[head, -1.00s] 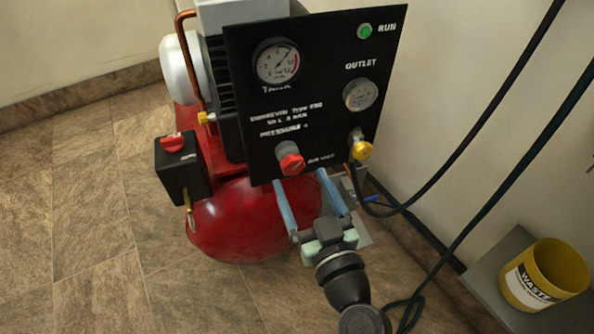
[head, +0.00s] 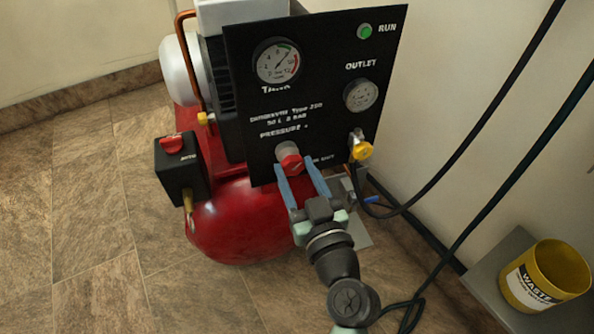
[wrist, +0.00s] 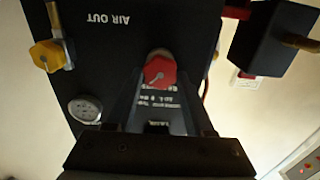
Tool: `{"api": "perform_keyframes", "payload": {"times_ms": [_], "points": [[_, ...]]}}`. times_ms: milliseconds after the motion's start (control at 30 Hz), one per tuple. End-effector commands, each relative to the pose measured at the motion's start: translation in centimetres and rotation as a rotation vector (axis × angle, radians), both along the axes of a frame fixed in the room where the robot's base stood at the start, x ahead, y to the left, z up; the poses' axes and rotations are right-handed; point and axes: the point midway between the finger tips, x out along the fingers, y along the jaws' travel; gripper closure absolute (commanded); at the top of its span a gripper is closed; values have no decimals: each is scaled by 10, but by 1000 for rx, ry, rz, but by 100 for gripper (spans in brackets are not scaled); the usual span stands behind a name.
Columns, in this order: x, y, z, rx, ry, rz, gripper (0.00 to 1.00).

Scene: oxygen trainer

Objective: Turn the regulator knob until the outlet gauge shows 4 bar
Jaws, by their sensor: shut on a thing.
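The red regulator knob (head: 290,163) sits low on the black panel, under the "PRESSURE" lettering. It also shows in the wrist view (wrist: 160,71). My gripper (head: 294,167) has its two blue fingers on either side of this knob and is shut on it. In the wrist view the fingers (wrist: 160,78) reach up to the knob from below. The outlet gauge (head: 361,95) is at the panel's right, under "OUTLET", and shows in the wrist view (wrist: 85,109). Its needle is too small to read.
A yellow valve (head: 361,149) with a black hose sits right of the knob. The tank gauge (head: 277,61) and green RUN lamp (head: 364,31) are higher up. A black switch box (head: 181,168) stands left, above the red tank (head: 240,225). A yellow waste bin (head: 545,275) is at right.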

Motion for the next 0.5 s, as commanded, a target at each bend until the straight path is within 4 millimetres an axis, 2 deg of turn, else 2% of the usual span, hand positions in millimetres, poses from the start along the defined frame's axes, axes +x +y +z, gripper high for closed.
{"api": "perform_keyframes", "payload": {"times_ms": [33,100,500], "points": [[0,0,0,0,0,0,93],[0,0,0,0,0,0,100],[0,-1,0,84,28,0,100]]}}
